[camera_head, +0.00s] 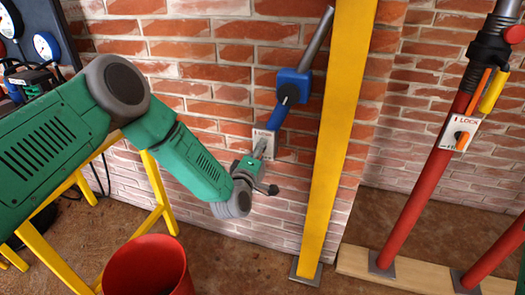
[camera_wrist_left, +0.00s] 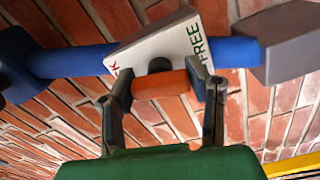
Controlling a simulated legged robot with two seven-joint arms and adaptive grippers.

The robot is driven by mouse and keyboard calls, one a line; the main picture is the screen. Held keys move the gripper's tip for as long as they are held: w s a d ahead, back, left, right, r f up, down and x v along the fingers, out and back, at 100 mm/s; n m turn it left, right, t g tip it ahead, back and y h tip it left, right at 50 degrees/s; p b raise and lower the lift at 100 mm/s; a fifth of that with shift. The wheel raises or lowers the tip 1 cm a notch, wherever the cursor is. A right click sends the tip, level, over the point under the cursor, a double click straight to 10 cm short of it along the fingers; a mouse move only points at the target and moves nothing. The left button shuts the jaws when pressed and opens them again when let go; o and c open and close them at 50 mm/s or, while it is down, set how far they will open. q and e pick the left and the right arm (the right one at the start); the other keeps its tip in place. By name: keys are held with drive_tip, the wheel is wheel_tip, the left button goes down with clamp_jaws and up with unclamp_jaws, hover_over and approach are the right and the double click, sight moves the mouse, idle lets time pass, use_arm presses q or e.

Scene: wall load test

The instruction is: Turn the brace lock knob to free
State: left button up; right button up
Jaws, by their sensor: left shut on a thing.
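The brace lock knob is an orange bar (camera_wrist_left: 158,86) on a dark hub, in front of a tilted white plate (camera_wrist_left: 150,40) on a blue tube (camera_wrist_left: 72,62). The plate reads FREE at its right end; only a final K shows at its left. My left gripper (camera_wrist_left: 166,80) is shut on the orange knob, one finger at each end. In the head view my left gripper (camera_head: 262,176) is at the white plate on the brick wall and hides the knob. The knob's exact pointing is unclear. My right gripper does not show.
A yellow post (camera_head: 338,130) stands just right of my left gripper. A red brace (camera_head: 425,190) with another LOCK plate and orange knob leans further right. A red bucket (camera_head: 148,265) and yellow frame (camera_head: 158,195) stand lower left. Gauges (camera_head: 45,45) hang upper left.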

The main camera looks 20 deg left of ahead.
use_arm(q)
drive_tip(key=m, duration=0.2)
drive_tip(key=m+p, duration=0.1)
drive_tip(key=shift+a+f+m, duration=0.1)
drive_tip(key=shift+a+m, duration=0.15)
drive_tip(key=shift+m, duration=0.15)
drive_tip(key=m+p, duration=0.1)
drive_tip(key=m, duration=0.3)
drive_tip(key=shift+d, duration=0.1)
drive_tip(key=m+p, duration=0.1)
drive_tip(key=m, duration=0.3)
drive_tip(key=shift+m+p, duration=0.3)
drive_tip(key=shift+m, duration=1.5)
drive_tip(key=o, duration=1.2)
